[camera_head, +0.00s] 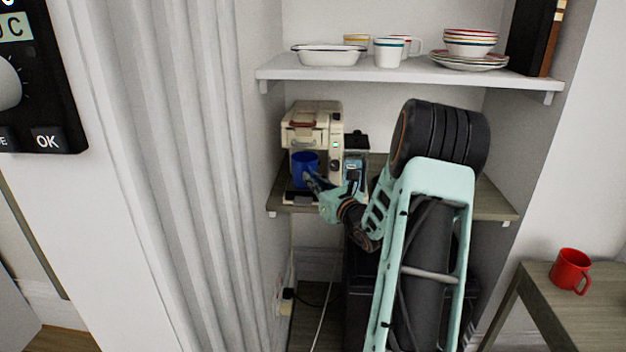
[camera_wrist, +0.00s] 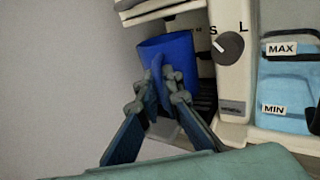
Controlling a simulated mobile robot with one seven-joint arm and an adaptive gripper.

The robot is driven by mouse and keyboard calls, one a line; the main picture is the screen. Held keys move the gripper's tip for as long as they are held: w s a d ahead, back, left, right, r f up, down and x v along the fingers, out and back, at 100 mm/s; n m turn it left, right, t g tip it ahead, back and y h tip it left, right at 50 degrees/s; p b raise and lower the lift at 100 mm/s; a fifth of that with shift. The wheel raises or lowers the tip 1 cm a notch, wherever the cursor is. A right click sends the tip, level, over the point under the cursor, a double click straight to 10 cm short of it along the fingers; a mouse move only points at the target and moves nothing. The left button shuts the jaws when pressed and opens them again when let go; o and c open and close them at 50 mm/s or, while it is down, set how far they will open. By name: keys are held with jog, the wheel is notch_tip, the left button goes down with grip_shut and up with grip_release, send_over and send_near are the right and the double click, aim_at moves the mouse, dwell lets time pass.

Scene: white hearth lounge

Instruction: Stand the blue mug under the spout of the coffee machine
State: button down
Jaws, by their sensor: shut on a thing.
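The blue mug (camera_head: 304,166) is at the front of the cream coffee machine (camera_head: 312,127), below its brewing head. It looks upright in the camera_head view. In the camera_wrist view the blue mug (camera_wrist: 169,55) is between the machine's upper part and the dark slotted drip tray (camera_wrist: 206,100). My gripper (camera_head: 308,177) reaches in from the right and is shut on the near side of the mug; its fingers (camera_wrist: 158,84) meet there in the camera_wrist view. The spout itself is hidden. I cannot tell whether the mug's base touches the tray.
The coffee machine stands on a wooden shelf (camera_head: 495,202). Its water tank (camera_wrist: 287,98) is at the right. A white shelf (camera_head: 400,72) with bowls, cups and plates hangs above. A wall is close on the left. A red mug (camera_head: 570,270) stands on a side table at the right.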

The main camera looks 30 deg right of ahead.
jog(key=w+d, duration=0.1)
jog(key=w+f, duration=0.1)
jog(key=shift+w+d, duration=0.3)
jog(key=shift+d, duration=0.1)
jog(key=shift+f, duration=0.2)
jog(key=shift+f, duration=0.1)
jog(key=c, duration=2.1)
grip_release()
jog(key=shift+s, duration=0.1)
jog(key=shift+s, duration=0.15)
jog(key=s, duration=1.1)
jog(key=shift+s+a, duration=0.35)
jog(key=shift+a, duration=0.05)
